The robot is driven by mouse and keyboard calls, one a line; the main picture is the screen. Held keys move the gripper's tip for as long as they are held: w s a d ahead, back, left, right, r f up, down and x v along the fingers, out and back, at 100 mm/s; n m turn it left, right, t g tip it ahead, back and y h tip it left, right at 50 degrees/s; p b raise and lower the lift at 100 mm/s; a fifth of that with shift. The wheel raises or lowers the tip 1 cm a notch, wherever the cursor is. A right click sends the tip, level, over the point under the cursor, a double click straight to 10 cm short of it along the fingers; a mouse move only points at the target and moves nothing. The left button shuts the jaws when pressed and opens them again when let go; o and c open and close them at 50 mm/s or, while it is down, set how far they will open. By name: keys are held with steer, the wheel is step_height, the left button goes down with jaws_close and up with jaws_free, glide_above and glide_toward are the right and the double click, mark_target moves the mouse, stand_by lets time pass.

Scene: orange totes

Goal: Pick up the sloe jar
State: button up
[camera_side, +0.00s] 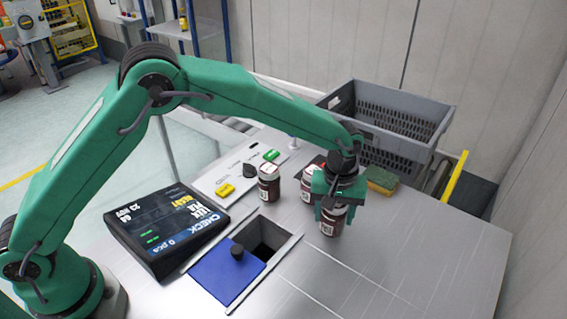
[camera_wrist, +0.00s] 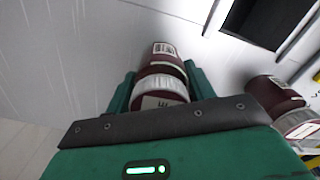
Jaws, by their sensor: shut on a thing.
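My gripper (camera_side: 336,192) is shut on a dark red-brown jar (camera_side: 332,219) with a pale label, over the right part of the metal table. In the wrist view the held jar (camera_wrist: 163,62) sits between the two green fingers, with a barcode on its label. I cannot read its name, nor tell whether its base touches the table. A second dark jar (camera_side: 269,184) stands to the left. A third jar (camera_side: 308,182) stands just behind my gripper, partly hidden by it. Two jars also show at the right of the wrist view (camera_wrist: 272,94).
A square opening (camera_side: 268,236) with a blue lid (camera_side: 226,273) beside it lies left of the gripper. A black display unit (camera_side: 165,228) stands farther left. A grey crate (camera_side: 400,105) and a sponge (camera_side: 381,180) are behind. The table's right front is clear.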

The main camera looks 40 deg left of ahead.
steer(key=shift+r, duration=0.6)
step_height(320, 180, up, 2)
steer(key=shift+w+r, duration=0.1)
steer(key=shift+r, duration=0.15)
steer(key=s+d+r, duration=0.6)
steer(key=s, duration=0.4)
steer(key=shift+s+r, duration=0.15)
steer(key=shift+r, duration=0.15)
steer(key=shift+a, duration=0.1)
